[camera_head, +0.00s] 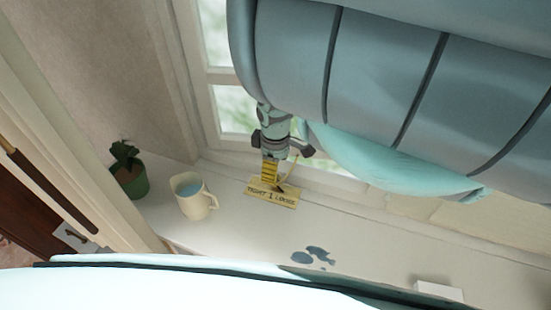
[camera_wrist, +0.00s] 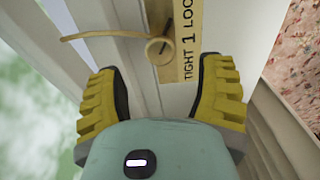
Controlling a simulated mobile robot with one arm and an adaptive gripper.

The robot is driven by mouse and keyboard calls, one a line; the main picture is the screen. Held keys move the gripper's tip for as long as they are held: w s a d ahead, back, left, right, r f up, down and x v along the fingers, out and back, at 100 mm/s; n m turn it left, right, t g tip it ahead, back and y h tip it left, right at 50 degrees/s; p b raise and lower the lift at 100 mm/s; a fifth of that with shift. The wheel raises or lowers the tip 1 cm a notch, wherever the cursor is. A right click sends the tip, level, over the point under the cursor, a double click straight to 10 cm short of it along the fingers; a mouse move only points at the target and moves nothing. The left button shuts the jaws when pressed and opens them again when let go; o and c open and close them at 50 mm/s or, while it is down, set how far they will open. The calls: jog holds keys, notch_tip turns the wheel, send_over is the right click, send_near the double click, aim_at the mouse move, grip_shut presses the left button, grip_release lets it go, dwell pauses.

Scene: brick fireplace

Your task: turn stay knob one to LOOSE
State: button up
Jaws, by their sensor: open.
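Stay knob one (camera_wrist: 158,50) is a small round brass-coloured knob with a slotted face, in the upper middle of the wrist view. A thin, curved tan piece runs from it to the left. Beside it is a yellow label plate (camera_wrist: 188,45) reading TIGHT, 1 and the start of LOOSE, cut off by the frame edge. The plate also shows in the head view (camera_head: 271,193), on the pale sill. My gripper (camera_wrist: 162,72), with yellow ribbed fingers, is open and empty. The knob lies ahead, between the finger lines; contact is not visible. In the head view my gripper (camera_head: 270,177) is just above the plate.
A cream mug (camera_head: 193,198) with blue contents and a green potted plant (camera_head: 130,178) stand left of the plate. Dark blue spots (camera_head: 314,256) mark the sill to the right. A window (camera_head: 238,105) is behind. A white block (camera_head: 440,291) lies at lower right.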

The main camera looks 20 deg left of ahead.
notch_tip(320, 180, up, 2)
jog(key=shift+w+r, duration=0.15)
jog(key=shift+r, duration=0.3)
dwell(0.4)
